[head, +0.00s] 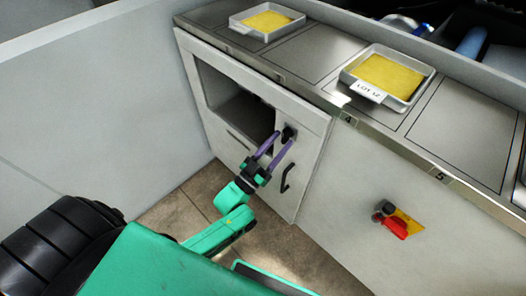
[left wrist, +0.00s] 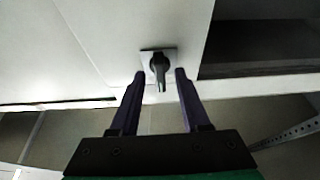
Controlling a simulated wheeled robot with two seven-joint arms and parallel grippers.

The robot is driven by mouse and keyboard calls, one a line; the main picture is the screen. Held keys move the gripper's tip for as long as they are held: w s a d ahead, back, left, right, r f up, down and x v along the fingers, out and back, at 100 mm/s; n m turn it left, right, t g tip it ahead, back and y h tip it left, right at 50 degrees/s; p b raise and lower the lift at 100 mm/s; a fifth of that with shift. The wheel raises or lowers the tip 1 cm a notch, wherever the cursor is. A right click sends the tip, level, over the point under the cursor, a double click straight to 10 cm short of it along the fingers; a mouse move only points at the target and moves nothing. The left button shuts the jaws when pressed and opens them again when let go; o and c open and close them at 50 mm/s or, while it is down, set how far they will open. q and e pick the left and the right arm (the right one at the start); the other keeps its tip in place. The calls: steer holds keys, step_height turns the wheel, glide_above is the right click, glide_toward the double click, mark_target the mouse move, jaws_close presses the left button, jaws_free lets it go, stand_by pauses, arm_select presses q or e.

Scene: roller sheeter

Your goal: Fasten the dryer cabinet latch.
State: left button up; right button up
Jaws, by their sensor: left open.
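The dryer cabinet (head: 318,122) is a pale grey front under the steel counter, with a dark opening at its left. Its latch (head: 289,132) is a small black turn-knob on a plate, right of the opening. In the left wrist view the latch (left wrist: 158,66) shows a grey plate and a black lever pointing down the picture. My left gripper (head: 277,142) has purple fingers, open and empty, reaching up at the latch. In the left wrist view its fingertips (left wrist: 159,76) stand on either side of the lever, with gaps visible. Contact cannot be told. My right gripper is out of view.
A black bar handle (head: 287,178) sits just below the latch. A red rotary switch (head: 395,226) on a yellow plate is farther right. Trays with yellow sheets (head: 267,22) (head: 388,76) stand on the counter (head: 300,52). A grey wall (head: 130,110) stands at the left.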

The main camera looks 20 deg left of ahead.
arm_select(q)
steer(key=b+v, duration=0.1)
steer(key=v, duration=1.2)
steer(key=shift+s+b, duration=0.2)
steer(key=shift+b, duration=0.15)
steer(key=shift+a+f, duration=0.1)
steer(key=s+a+f+g+y+p, duration=0.15)
steer(key=f+g, duration=0.25)
steer(key=f, duration=0.5)
steer(key=a+f+g+y+p, duration=0.3)
steer(key=f+g, duration=0.1)
steer(key=f, duration=0.6)
steer(key=s+a+f+g+y+p, duration=0.1)
steer(key=s+a+f+g+p, duration=0.1)
steer(key=s+f+g, duration=0.4)
steer(key=s+a+f+n+g+y+p, duration=0.1)
steer(key=s+f+g, duration=0.5)
steer(key=s, duration=1)
step_height(320, 180, down, 3)
steer(key=shift+s+a+f+n+y+p, duration=0.1)
steer(key=shift+s+a+n+y+p, duration=0.2)
steer(key=shift+a+y, duration=0.4)
steer(key=shift+w, duration=0.1)
